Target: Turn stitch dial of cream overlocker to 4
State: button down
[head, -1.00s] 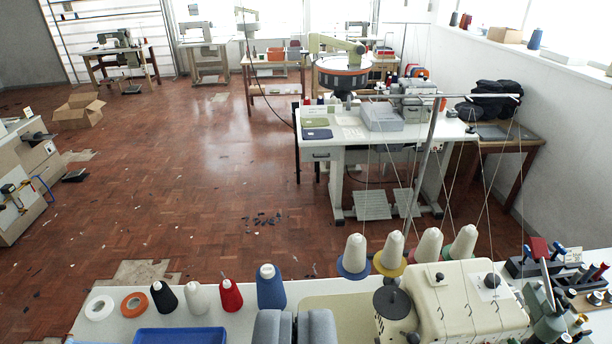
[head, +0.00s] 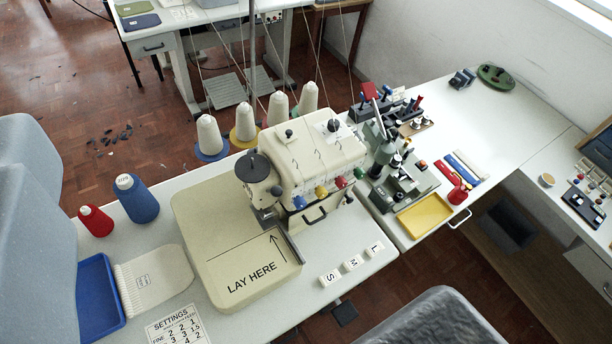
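The cream overlocker (head: 312,165) stands on the white table in the middle of the head view. A black knob on a pale plate (head: 333,126) sits on its top right; its markings are too small to read. A smaller dark knob (head: 289,133) is on the top left. Blue (head: 299,203), yellow (head: 321,192), red (head: 340,182) and green (head: 359,173) knobs line its front. I cannot tell by label which is the stitch dial. A settings sheet (head: 178,325) lies at the bottom, partly cut off. I see no gripper fingers.
Thread cones (head: 246,122) stand behind the overlocker, with threads rising. A cream plate marked LAY HERE (head: 225,250) is in front-left. Large blue-grey rounded shapes (head: 30,220) block the left, and a dark grey shape (head: 430,322) the bottom. A green machine (head: 395,165) stands close right.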

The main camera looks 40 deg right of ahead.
aim_at(330, 128)
jog(key=u, duration=1.5)
jog(key=k, duration=0.95)
jog(key=z, duration=1.55)
jog(key=i, duration=1)
jog(key=u, duration=0.05)
